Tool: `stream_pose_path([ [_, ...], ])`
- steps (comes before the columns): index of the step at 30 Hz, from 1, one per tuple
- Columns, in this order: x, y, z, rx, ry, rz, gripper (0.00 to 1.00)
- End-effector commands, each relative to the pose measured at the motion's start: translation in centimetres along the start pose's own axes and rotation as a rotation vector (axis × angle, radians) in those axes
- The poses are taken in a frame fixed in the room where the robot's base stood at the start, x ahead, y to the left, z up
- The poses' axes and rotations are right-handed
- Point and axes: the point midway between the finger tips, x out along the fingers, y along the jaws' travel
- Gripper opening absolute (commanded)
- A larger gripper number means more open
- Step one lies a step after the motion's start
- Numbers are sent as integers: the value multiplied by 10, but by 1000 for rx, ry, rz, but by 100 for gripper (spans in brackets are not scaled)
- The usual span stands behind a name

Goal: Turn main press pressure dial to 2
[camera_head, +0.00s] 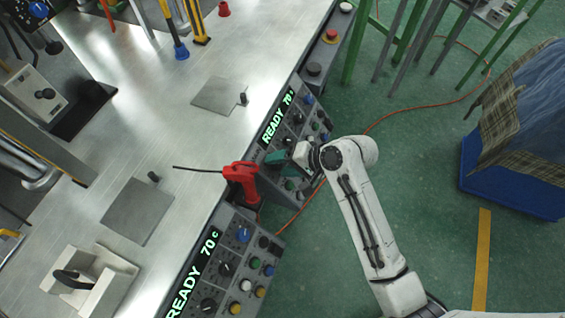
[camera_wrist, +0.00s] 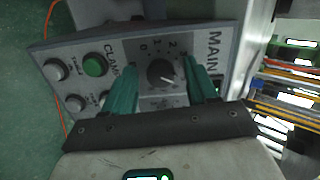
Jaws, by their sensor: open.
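The main press pressure dial (camera_wrist: 158,75) is a round dark knob with a pale pointer mark, on a grey panel (camera_wrist: 222,40) with MAIN lettering in the wrist view. Numbers including 0, 1 and 2 are printed around it; the pale mark points to the lower right in the picture, away from the 2. My gripper (camera_wrist: 163,70) is open, with one green finger on each side of the dial. I cannot tell whether the fingers touch it. In the head view my gripper (camera_head: 282,158) is at the upper control panel, and its fingers hide part of that panel.
A green button (camera_wrist: 95,64) and several grey buttons sit left of the dial beside CLAMP lettering. In the head view a red tool (camera_head: 242,176) with a thin dark rod is close to my gripper at the table edge. A second panel (camera_head: 218,270) reads READY 70.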

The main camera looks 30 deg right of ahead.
Motion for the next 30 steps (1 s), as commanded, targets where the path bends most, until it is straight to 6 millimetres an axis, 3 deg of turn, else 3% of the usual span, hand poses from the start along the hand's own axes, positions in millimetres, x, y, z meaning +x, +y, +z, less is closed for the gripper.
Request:
stream_pose_path([
  [6, 0, 0, 0, 0, 0, 0, 58],
  [24, 0, 0, 0, 0, 0, 1, 2],
  [30, 0, 0, 0, -14, 0, 2, 2],
])
